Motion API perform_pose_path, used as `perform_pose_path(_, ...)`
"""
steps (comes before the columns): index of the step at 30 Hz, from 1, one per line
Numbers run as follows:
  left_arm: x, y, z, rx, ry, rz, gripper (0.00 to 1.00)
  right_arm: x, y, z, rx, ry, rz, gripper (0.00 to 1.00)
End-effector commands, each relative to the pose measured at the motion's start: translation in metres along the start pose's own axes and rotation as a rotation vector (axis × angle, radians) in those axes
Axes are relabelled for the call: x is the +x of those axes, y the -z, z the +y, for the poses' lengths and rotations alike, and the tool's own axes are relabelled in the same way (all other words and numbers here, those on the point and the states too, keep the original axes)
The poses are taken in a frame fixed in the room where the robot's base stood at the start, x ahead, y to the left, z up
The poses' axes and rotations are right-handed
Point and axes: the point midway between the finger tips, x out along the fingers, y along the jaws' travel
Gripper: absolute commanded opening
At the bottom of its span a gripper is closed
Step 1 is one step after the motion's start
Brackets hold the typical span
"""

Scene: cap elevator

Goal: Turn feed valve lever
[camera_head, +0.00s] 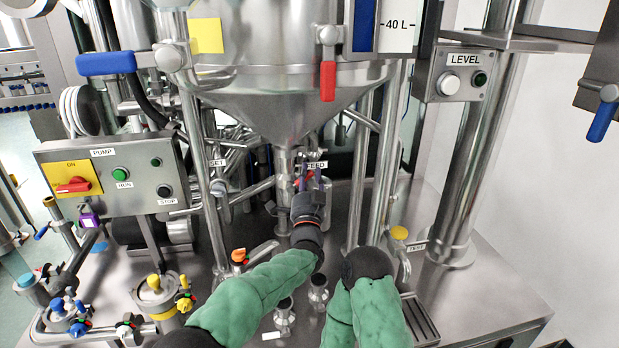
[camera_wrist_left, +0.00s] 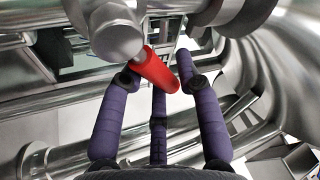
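The feed valve lever is a red handle (camera_wrist_left: 160,75) below a round steel valve end (camera_wrist_left: 117,38) in the left wrist view. In the head view, a bit of red shows below the FEED label (camera_head: 316,165), mostly hidden by my left gripper (camera_head: 309,182). That gripper's purple fingers are spread around the lever in the wrist view, one to each side and one below. They do not look closed on it, and I cannot tell whether any finger touches it. My right arm shows in green at lower right in the head view; its gripper is not visible.
The steel tank cone (camera_head: 285,100) hangs above the valve, with upright legs on both sides. A pump control box (camera_head: 120,178) stands at left and a LEVEL box (camera_head: 459,76) at upper right. Another red lever (camera_head: 327,82) hangs on the tank front. Pipes crowd the valve.

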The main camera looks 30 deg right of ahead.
Motion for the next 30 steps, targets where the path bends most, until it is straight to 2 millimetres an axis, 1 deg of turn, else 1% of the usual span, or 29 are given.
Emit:
perform_pose_path(10,0.0,0.0,0.0,0.001,0.0,0.0,0.51,0.0,0.0,0.0,0.0,0.0,0.0,0.37)
perform_pose_path(14,-0.005,0.0,0.0,0.001,-0.002,0.0,0.51,0.0,0.0,0.0,0.0,0.0,0.0,0.37)
perform_pose_path(17,-0.014,0.0,0.0,0.001,-0.002,0.0,0.51,0.0,0.0,0.0,0.0,0.0,0.0,0.37)
perform_pose_path(20,-0.029,0.0,0.0,0.001,-0.003,0.0,0.51,0.0,0.0,0.0,0.0,0.0,0.0,0.37)
perform_pose_path(30,-0.09,0.0,0.0,0.001,-0.002,0.001,0.51,0.0,0.0,0.0,0.0,0.0,0.0,0.37)
